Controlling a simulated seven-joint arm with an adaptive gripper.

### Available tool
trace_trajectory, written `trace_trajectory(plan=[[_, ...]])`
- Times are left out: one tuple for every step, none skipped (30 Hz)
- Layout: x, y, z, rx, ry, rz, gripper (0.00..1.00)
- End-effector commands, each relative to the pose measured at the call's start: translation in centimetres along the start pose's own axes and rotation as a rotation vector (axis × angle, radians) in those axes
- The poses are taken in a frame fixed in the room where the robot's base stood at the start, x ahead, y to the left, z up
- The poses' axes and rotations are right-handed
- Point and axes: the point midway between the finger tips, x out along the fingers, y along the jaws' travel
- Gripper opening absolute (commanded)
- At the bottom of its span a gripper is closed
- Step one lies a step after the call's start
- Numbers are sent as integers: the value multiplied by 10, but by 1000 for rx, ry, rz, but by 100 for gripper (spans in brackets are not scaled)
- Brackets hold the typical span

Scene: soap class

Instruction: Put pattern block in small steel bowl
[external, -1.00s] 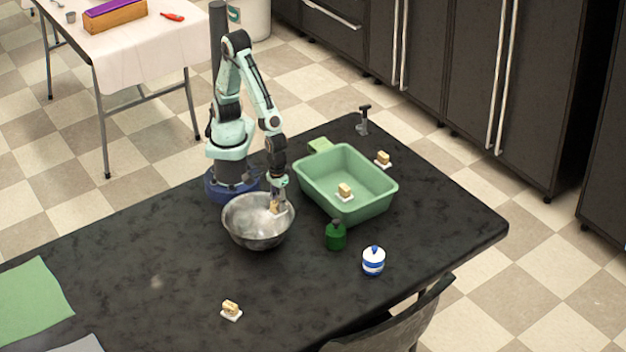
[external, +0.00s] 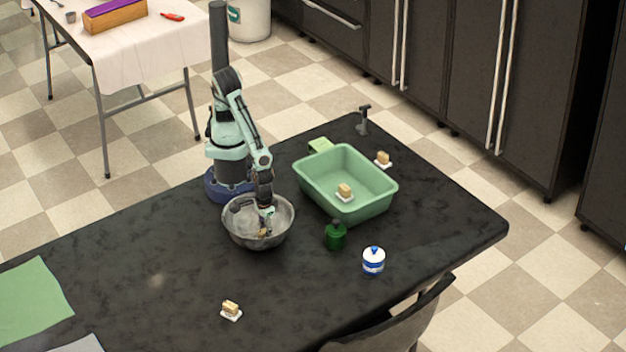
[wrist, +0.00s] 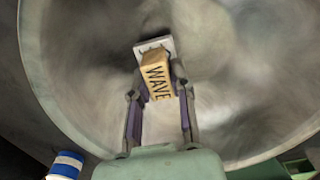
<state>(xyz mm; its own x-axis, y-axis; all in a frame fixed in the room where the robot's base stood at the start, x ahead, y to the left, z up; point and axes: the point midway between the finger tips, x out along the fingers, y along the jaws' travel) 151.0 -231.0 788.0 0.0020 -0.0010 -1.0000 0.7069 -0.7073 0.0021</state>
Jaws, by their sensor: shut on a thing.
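The pattern block (wrist: 157,80) is tan, marked "WAVE", with a pale plate at its far end in the wrist view. In the external view it is a small tan patch (external: 263,232) inside the small steel bowl (external: 238,230). My gripper (external: 266,224) reaches down into the bowl and is shut on the block. In the wrist view the two fingers of my gripper (wrist: 160,92) flank the block, with the bowl's inner wall (wrist: 75,70) around them. I cannot tell whether the block touches the bowl's bottom.
A green tub (external: 374,205) to the right holds a similar tan block (external: 345,190). Other blocks on white plates lie behind the tub (external: 383,158) and at the front (external: 231,308). A green bottle (external: 335,237) and a blue-striped jar (external: 373,262) stand right of the bowl.

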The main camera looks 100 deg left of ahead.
Motion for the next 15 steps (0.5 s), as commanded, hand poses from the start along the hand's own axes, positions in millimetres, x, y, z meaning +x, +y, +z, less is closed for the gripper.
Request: trace_trajectory(plan=[[0, 0, 0, 0, 0, 0, 0], [0, 0, 0, 0, 0, 0, 0], [0, 0, 0, 0, 0, 0, 0], [1, 0, 0, 0, 0, 0, 0], [2, 0, 0, 0, 0, -1, 0], [3, 0, 0, -1, 0, -1, 0], [4, 0, 0, -1, 0, 0, 0], [5, 0, 0, -1, 0, 0, 0], [6, 0, 0, -1, 0, 1, 0], [7, 0, 0, -1, 1, 1, 0], [6, 0, 0, -1, 1, 1, 30], [6, 0, 0, -1, 0, 1, 42], [6, 0, 0, 0, 0, 1, 47], [6, 0, 0, 0, 0, 1, 47], [6, 0, 0, 0, 0, 1, 47]])
